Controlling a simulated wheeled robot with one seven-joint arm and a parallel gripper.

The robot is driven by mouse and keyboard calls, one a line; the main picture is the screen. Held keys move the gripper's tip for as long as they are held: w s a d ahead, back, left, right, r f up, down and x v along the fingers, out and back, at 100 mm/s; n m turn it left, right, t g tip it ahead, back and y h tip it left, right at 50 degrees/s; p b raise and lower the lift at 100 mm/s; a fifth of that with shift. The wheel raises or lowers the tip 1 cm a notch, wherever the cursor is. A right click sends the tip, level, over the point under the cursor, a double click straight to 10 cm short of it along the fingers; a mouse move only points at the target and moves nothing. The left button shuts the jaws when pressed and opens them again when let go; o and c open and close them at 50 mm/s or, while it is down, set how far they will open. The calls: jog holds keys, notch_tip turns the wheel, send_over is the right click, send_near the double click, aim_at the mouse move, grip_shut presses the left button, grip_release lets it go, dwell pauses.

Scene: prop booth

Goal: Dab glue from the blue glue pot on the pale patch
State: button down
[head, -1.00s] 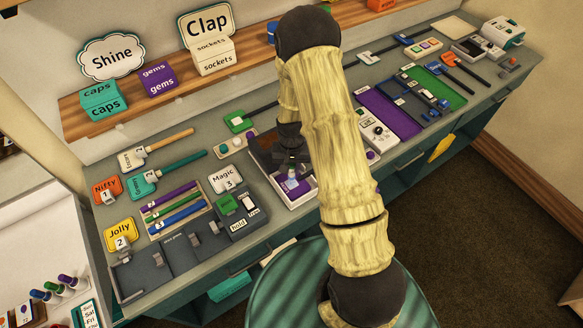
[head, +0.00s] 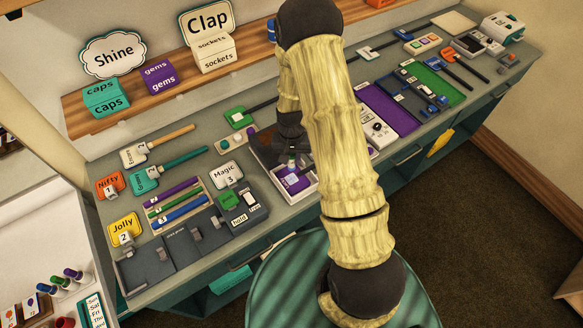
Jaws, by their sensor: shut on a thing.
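My gripper (head: 290,146) points down over a white-rimmed tray (head: 304,193) at the middle of the bench's front. It is shut on a small pale piece (head: 291,163), which shows just below the fingers. I cannot tell whether that piece touches the tray. A purple area with a small pale mark (head: 293,180) lies inside the tray, just below the piece. A small blue thing (head: 271,30) stands behind my arm near the shelf; I cannot tell whether it is the glue pot. My arm hides part of the bench to the right of the tray.
Left of the tray are a dark holder with a green block (head: 228,199), a Magic tag (head: 225,174) and a rack of coloured sticks (head: 178,207). A green-topped block (head: 238,117) lies behind. Purple and green mats (head: 390,107) lie to the right. A signed shelf (head: 140,104) runs behind.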

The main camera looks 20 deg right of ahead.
aim_at(292, 168)
jog(key=shift+f, duration=0.1)
jog(key=shift+f+b, duration=2.25)
jog(key=shift+f, duration=0.55)
jog(key=shift+f+b, duration=0.4)
jog(key=shift+f, duration=0.15)
jog(key=shift+w+a, duration=0.1)
jog(key=shift+w, duration=0.15)
jog(key=shift+s, duration=0.15)
jog(key=shift+s, duration=0.3)
jog(key=shift+w, duration=0.25)
dwell(1.3)
jog(key=shift+s, duration=0.3)
jog(key=shift+b, duration=0.3)
dwell(1.7)
